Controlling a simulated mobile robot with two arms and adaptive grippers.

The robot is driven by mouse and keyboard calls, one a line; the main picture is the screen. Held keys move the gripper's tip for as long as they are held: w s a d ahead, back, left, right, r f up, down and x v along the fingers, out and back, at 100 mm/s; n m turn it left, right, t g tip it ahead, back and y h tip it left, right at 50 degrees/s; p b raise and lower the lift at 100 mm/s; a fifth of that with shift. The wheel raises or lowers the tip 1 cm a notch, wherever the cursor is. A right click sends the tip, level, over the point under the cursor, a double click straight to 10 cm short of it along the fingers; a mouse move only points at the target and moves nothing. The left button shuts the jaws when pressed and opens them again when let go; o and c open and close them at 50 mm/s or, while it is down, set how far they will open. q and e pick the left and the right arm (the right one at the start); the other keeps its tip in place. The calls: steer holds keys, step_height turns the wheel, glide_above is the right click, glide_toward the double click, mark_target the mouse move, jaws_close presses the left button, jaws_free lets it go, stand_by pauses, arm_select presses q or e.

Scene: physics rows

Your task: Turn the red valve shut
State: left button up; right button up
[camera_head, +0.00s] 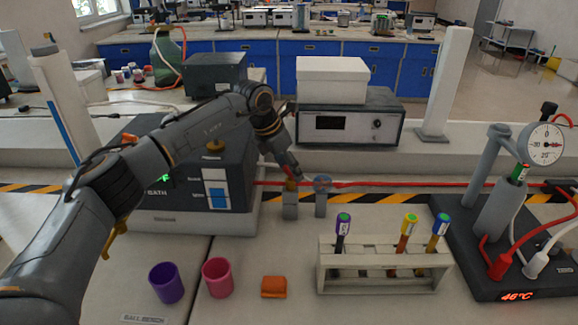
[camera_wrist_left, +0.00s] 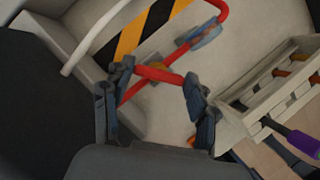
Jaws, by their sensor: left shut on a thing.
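The red valve (camera_head: 291,185) sits on a small grey post on the bench, on the red hose. In the left wrist view its red handle (camera_wrist_left: 160,74) lies crosswise over the hose, between my fingers. My left gripper (camera_head: 292,174) is shut on the red handle from above. In the left wrist view the two fingers (camera_wrist_left: 157,80) hold its ends. My right gripper is not in view.
A dark water bath (camera_head: 230,165) stands left of the valves. A test-tube rack (camera_head: 384,262) with several tubes stands at front right. A gauge stand (camera_head: 497,210) is at right.

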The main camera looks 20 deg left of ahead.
arm_select(q)
steer(key=m+g+h, duration=0.1)
steer(key=m, duration=0.2)
steer(key=shift+w+m+p, duration=0.1)
steer(key=shift+m+p, duration=0.2)
steer(key=shift+p, duration=0.1)
steer(key=shift+a+m+g, duration=0.1)
steer(key=shift+m+g, duration=0.6)
steer(key=shift+m, duration=1)
steer(key=shift+p, duration=0.3)
steer(key=o, duration=1.1)
steer(key=shift+o, duration=0.2)
steer(key=shift+r, duration=0.1)
steer(key=v, duration=1.1)
steer(key=shift+a+r, duration=0.3)
steer(key=shift+a, duration=0.1)
